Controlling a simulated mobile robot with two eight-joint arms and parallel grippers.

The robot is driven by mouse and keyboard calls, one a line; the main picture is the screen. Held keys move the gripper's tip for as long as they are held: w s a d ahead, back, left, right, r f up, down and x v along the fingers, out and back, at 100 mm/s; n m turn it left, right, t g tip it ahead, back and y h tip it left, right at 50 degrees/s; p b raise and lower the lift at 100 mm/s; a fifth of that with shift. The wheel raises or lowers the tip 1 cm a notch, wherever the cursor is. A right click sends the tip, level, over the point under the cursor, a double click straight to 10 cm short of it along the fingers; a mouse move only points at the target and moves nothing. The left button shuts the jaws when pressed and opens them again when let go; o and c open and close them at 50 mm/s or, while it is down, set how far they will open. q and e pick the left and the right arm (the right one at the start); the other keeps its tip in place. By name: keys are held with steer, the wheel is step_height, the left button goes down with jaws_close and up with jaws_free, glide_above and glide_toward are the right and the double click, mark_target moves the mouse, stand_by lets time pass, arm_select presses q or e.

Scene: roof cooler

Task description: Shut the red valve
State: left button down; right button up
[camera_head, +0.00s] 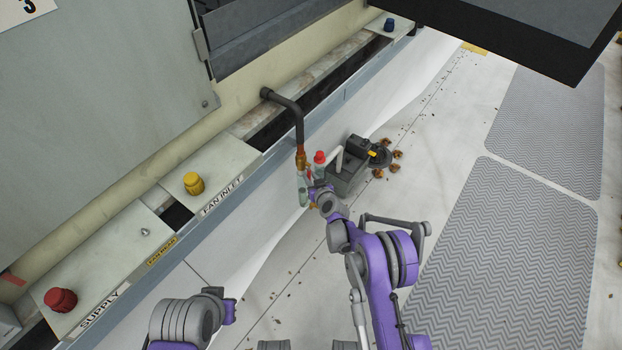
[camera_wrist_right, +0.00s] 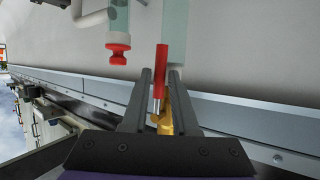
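In the head view a dark pipe comes out of the unit's wall and bends down to a brass valve body (camera_head: 301,160). My right gripper (camera_head: 308,188) is beside the lower end of this fitting, partly hidden by my arm. In the right wrist view the red valve lever (camera_wrist_right: 161,72) stands between the two fingers of my right gripper (camera_wrist_right: 160,85). Its silver shank runs down to brass (camera_wrist_right: 165,122) below. The fingers are apart, with narrow gaps seen on both sides of the lever. Part of my left arm shows at bottom left of the head view; its fingers do not show.
A second red cap (camera_wrist_right: 118,46) on a clear tube is close by. A dark grey pump (camera_head: 350,165) stands on the floor beside the fitting. Red (camera_head: 60,299), yellow (camera_head: 193,183) and blue (camera_head: 389,25) knobs sit along the ledge. Grey mats (camera_head: 510,250) lie at right.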

jaws_close()
stand_by(1.1)
